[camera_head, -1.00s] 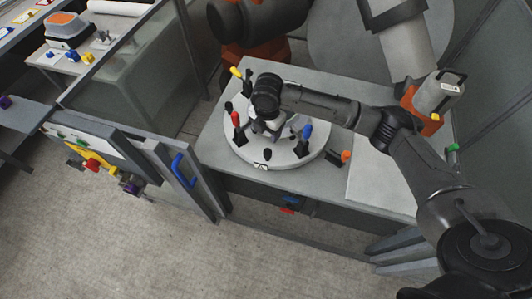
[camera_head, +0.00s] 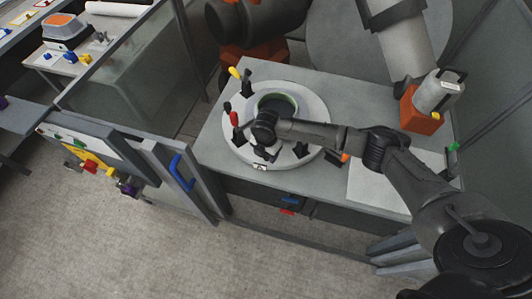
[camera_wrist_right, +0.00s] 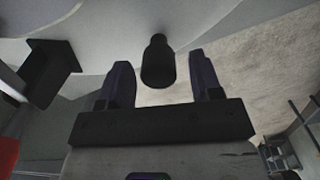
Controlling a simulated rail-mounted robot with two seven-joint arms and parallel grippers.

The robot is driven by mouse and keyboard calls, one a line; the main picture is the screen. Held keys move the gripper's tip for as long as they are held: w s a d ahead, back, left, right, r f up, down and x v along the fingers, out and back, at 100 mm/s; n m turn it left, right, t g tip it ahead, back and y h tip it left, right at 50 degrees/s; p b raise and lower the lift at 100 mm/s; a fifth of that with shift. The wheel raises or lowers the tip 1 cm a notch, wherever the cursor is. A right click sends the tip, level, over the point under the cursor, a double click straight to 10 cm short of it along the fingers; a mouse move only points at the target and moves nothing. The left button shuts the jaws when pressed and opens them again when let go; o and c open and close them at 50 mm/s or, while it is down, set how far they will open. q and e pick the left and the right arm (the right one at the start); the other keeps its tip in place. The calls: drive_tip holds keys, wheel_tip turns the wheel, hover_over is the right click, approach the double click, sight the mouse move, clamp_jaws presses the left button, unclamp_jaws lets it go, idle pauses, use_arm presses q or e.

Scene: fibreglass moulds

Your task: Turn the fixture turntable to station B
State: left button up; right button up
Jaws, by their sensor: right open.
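The fixture turntable (camera_head: 313,103) is a pale round disc on a grey bench. It carries a dark, green-rimmed round piece (camera_head: 292,97) and black clamps, one with a red handle (camera_head: 234,118). My right gripper (camera_head: 266,153) is low over the disc's front part. In the right wrist view the gripper (camera_wrist_right: 161,80) is open, with a black upright peg (camera_wrist_right: 157,62) between its two fingers. I see gaps on both sides of the peg. A black block (camera_wrist_right: 48,72) stands to the left. My left gripper is not in view.
A door with a blue handle (camera_head: 181,173) stands left of the bench. Another robot arm (camera_head: 398,40) hangs behind.

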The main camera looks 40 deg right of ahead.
drive_tip(key=shift+f, duration=0.2)
clamp_jaws()
idle(0.6)
